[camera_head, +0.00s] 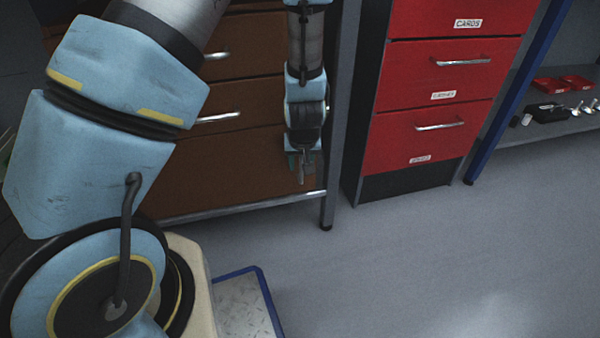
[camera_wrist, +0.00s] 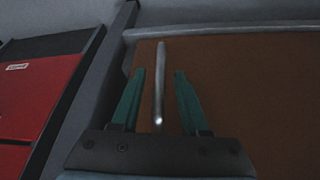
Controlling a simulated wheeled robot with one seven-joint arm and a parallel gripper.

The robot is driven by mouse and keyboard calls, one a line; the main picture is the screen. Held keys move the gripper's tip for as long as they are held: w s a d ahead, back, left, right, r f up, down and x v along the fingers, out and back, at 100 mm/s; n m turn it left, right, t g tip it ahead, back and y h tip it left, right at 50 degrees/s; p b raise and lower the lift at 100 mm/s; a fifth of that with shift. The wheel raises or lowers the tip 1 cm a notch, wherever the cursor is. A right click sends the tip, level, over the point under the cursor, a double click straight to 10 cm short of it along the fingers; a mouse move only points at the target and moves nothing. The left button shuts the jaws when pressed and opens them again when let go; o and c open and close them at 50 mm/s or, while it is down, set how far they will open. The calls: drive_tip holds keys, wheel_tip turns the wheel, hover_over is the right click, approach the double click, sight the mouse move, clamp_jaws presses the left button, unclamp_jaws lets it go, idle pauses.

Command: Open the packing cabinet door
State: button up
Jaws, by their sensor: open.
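The brown cabinet door (camera_head: 240,174) is the plain lower panel under the brown drawers, and it looks shut. It fills much of the wrist view (camera_wrist: 250,95). Its upright metal bar handle (camera_wrist: 160,70) stands near the door's side edge. My gripper (camera_head: 303,165) is at the right end of the door in the head view. In the wrist view, its two green fingers (camera_wrist: 160,72) are open, one on each side of the handle, with a gap on both sides. The head view is too small to show the handle clearly behind the fingers.
Brown drawers (camera_head: 245,90) with bar handles are above the door. A grey bench leg (camera_head: 335,130) stands just right of my gripper. A red drawer cabinet (camera_head: 430,100) is further right, then a shelf (camera_head: 560,125) with small items. The grey floor (camera_head: 400,260) in front is clear.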

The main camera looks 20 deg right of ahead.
drive_tip(key=shift+b+x, duration=0.35)
drive_tip(key=shift+x, duration=1.1)
clamp_jaws()
idle(0.4)
